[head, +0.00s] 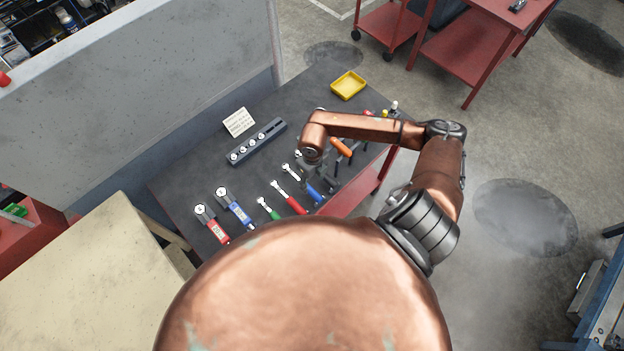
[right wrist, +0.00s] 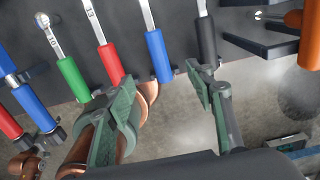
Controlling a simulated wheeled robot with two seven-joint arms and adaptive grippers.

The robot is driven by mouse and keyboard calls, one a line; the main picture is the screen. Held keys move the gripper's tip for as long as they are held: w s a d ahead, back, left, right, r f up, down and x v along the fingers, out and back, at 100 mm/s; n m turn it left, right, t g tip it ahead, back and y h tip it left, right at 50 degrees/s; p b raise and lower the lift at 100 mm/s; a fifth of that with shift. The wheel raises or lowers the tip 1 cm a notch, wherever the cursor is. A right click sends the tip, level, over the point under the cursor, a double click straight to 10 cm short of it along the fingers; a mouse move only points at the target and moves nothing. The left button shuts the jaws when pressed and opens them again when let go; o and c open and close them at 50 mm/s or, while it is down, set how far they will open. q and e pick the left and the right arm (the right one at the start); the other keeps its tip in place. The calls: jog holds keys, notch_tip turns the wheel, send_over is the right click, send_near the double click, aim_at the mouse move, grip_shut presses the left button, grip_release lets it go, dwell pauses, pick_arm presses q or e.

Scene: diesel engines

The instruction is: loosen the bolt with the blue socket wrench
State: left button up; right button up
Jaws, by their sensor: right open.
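A socket wrench with a blue handle (head: 238,211) and a round silver head lies on the dark workbench, beside a red-handled one (head: 215,229). In the right wrist view the blue socket wrench's handle (right wrist: 34,106) is at the left. My right gripper (head: 318,173) is over the row of slim wrenches, to the right of the socket wrenches. In the right wrist view its fingers (right wrist: 160,80) are apart, with the end of a slim blue-handled wrench (right wrist: 157,58) seen between them. Nothing is held. I cannot make out the bolt. My left gripper is not in view.
Green-handled (head: 268,209) and red-handled (head: 290,199) slim wrenches lie between the socket wrenches and my gripper. A socket rail (head: 257,142), a card (head: 238,122) and a yellow tray (head: 348,85) are farther back. An orange-handled tool (head: 341,147) is at the right.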

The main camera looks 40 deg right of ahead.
jog(key=b, duration=0.2)
send_over(312, 191)
notch_tip(312, 191, down, 4)
jog(key=shift+s+f, duration=0.1)
jog(key=shift+f, duration=0.05)
jog(key=shift+f+b, duration=2.25)
jog(key=shift+f, duration=0.35)
grip_shut()
jog(key=shift+r, duration=0.2)
jog(key=shift+r+p, duration=1.5)
jog(key=shift+r, duration=0.85)
